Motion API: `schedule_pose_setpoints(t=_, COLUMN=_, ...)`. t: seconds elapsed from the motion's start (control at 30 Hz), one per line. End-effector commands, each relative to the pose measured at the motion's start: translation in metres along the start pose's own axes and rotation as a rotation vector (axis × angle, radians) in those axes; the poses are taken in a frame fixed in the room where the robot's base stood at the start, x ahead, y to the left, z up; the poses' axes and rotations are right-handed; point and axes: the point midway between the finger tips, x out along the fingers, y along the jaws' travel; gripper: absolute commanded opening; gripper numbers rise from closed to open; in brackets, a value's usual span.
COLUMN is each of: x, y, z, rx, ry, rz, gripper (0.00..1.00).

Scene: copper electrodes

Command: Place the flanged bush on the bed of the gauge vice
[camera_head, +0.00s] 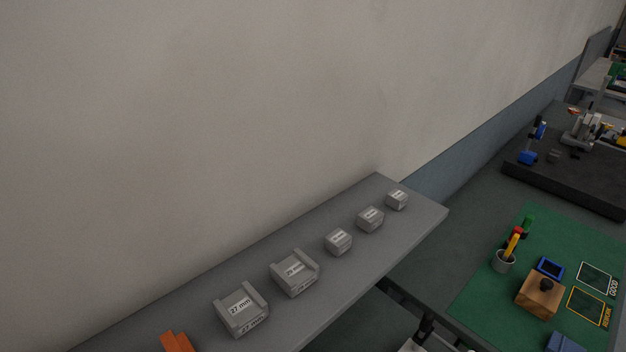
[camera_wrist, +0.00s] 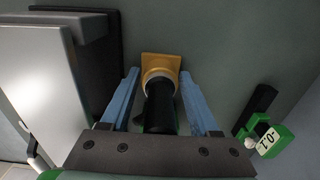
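My gripper (camera_wrist: 160,75) shows only in the wrist view, with two pale blue fingers spread apart. Between the fingertips is a yellow-orange square flange (camera_wrist: 161,57) with a pale round collar, perhaps the flanged bush. A black cylinder (camera_wrist: 160,103) stands in front of it, with gaps to both fingers; some green shows at its lower end. I cannot tell whether the tips touch the flange. I cannot make out the gauge vice for certain. The head view shows grey channel-shaped blocks, marked "27 mm" (camera_head: 241,309) and apparently "25 mm" (camera_head: 295,272), on a grey shelf (camera_head: 403,222).
Several smaller labelled blocks (camera_head: 370,219) and an orange piece (camera_head: 177,342) share the shelf. In the wrist view, a pale panel (camera_wrist: 40,85) stands left and a green labelled part (camera_wrist: 268,142) right.

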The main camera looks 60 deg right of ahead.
Motion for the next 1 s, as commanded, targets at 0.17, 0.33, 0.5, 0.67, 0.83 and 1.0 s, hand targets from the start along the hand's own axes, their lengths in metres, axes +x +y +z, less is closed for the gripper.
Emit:
schedule_pose_setpoints(t=0.17, x=0.0, y=0.0, z=0.0, rx=0.0, ry=0.0, rz=0.0, gripper=0.21)
schedule_pose_setpoints(t=0.33, x=0.0, y=0.0, z=0.0, rx=0.0, ry=0.0, rz=0.0, gripper=0.0)
schedule_pose_setpoints(t=0.5, x=-0.001, y=-0.001, z=0.0, rx=0.0, ry=0.001, rz=-0.002, gripper=0.0)
schedule_pose_setpoints(t=0.67, x=-0.005, y=-0.001, z=0.0, rx=0.0, ry=0.001, rz=-0.003, gripper=0.0)
schedule_pose_setpoints(t=0.83, x=-0.024, y=-0.002, z=-0.001, rx=-0.001, ry=0.002, rz=-0.006, gripper=0.0)
schedule_pose_setpoints(t=1.0, x=-0.054, y=-0.002, z=0.0, rx=-0.001, ry=0.002, rz=-0.006, gripper=0.0)
